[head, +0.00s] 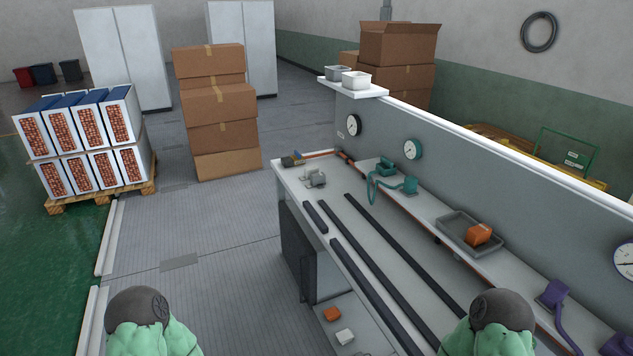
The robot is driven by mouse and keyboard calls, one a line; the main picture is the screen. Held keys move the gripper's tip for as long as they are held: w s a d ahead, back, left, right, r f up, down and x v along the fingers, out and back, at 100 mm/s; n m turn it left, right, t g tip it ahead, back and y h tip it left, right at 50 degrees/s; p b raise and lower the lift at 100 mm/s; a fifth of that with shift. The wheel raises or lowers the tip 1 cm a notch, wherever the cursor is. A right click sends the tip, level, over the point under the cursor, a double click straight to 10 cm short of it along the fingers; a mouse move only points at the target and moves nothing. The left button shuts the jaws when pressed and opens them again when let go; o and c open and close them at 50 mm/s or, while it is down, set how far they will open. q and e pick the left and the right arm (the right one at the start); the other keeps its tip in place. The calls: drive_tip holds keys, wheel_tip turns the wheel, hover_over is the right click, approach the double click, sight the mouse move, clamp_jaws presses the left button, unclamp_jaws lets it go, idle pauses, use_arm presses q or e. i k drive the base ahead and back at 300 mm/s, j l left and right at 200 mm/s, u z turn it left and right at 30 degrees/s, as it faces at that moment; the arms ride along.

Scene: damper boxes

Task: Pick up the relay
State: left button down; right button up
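I cannot tell for sure which thing is the relay. An orange block (479,234) lies in a grey tray (458,222) on the raised ledge at the right of the bench. A smaller orange block (332,314) and a white block (345,336) sit on a low shelf at the bench's near left side. A small grey metal part (315,179) stands at the far end of the bench top. Only green and grey parts of my own arms show at the bottom edge. Neither gripper is in view.
The bench top (340,217) carries long dark rails. A teal device (387,167) and a purple device (553,294) stand on the ledge, below gauges on the panel. Stacked cartons (220,105) and a loaded pallet (100,194) stand to the left. The grey floor (190,235) between is clear.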

sight(318, 178)
drive_tip(key=i+j, duration=0.4)
drive_tip(key=i, duration=0.15)
drive_tip(key=i+j, duration=0.4)
drive_tip(key=i+l, duration=0.05)
drive_tip(key=i, duration=0.05)
